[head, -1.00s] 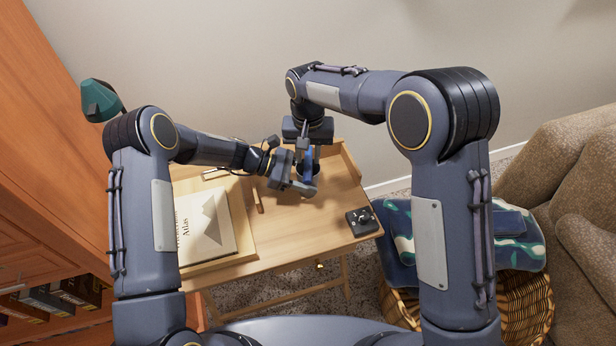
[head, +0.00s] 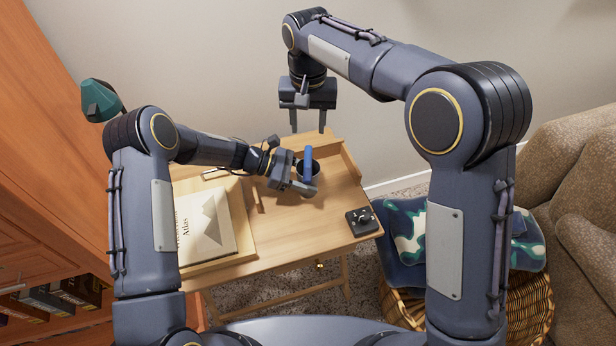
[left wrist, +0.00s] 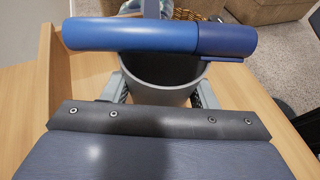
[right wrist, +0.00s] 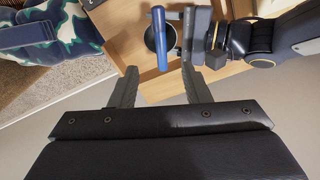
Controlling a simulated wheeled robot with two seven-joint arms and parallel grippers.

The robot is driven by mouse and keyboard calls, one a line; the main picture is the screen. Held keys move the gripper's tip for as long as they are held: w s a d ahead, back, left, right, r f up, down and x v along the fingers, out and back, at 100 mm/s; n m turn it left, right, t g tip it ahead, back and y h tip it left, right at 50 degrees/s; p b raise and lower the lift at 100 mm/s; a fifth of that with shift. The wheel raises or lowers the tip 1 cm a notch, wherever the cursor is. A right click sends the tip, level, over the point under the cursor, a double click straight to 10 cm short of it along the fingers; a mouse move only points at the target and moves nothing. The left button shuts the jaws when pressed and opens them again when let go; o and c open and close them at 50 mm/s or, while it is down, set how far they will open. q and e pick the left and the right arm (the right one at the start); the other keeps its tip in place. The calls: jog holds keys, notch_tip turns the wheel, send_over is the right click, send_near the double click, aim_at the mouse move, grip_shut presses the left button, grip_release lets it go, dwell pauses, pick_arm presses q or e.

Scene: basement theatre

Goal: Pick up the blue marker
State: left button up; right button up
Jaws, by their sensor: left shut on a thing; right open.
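The blue marker (head: 307,163) lies across the mouth of a dark cup (head: 316,168) on the desk. In the left wrist view the marker (left wrist: 130,35) runs level over the grey cup (left wrist: 160,75), its darker end to the right; I cannot tell just where it touches the rim. My left gripper (head: 303,187) is shut on the cup, with a finger at each side of it. My right gripper (head: 308,122) is open and empty, above and behind the cup. In the right wrist view the marker (right wrist: 159,38) is ahead of its spread fingers.
A wooden desk (head: 285,240) carries an atlas (head: 208,228) at left and a small black device (head: 361,220) at right. A green lamp (head: 100,100) stands at far left. A wicker basket (head: 525,300) with a patterned cloth and an armchair (head: 575,185) are at right.

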jog(key=shift+r, duration=0.9)
jog(key=shift+c, duration=0.4)
